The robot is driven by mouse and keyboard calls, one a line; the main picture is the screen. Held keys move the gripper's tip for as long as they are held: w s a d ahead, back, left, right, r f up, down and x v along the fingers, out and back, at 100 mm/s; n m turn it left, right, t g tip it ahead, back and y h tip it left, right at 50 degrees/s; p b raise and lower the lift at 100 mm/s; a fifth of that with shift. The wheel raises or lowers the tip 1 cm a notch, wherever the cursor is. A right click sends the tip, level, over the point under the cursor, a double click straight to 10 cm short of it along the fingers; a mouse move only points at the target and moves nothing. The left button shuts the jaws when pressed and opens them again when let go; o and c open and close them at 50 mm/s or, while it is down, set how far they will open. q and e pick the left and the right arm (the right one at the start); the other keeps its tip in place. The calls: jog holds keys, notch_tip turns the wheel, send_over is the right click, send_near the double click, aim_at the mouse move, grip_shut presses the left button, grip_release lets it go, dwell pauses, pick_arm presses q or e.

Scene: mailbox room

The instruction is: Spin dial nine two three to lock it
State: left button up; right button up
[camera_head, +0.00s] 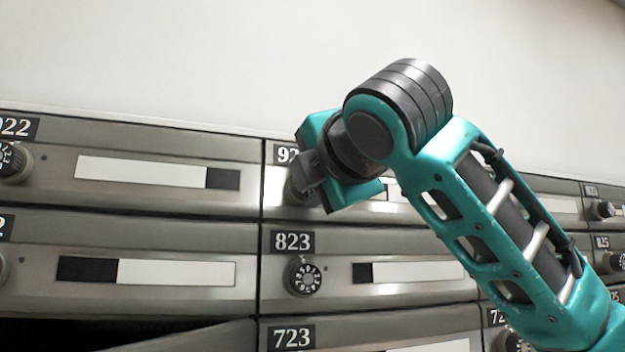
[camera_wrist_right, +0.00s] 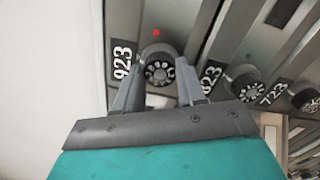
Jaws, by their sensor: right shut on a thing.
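The dial of box 923 (camera_wrist_right: 160,71) is a dark round knob with white marks, beside the 923 label (camera_wrist_right: 122,62) in the right wrist view. A small red light (camera_wrist_right: 156,33) shows close to it. My right gripper (camera_wrist_right: 160,78) has its two fingers on either side of this dial and is shut on it. In the head view my right gripper (camera_head: 305,178) is at the 923 box (camera_head: 275,190), and it hides most of the dial and part of the label. My left gripper is not in view.
Below, box 823 has its own dial (camera_head: 304,275), and label 723 (camera_head: 292,337) is under that. Box 922's dial (camera_head: 14,161) is at the left. A door at the lower left (camera_head: 190,340) appears ajar over a dark opening. A plain wall (camera_head: 200,60) rises above the boxes.

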jog(key=shift+f+m+b, duration=0.1)
jog(key=shift+m+b, duration=1.05)
jog(key=shift+m, duration=13.45)
jog(key=o, duration=1.1)
jog(key=shift+c, duration=0.2)
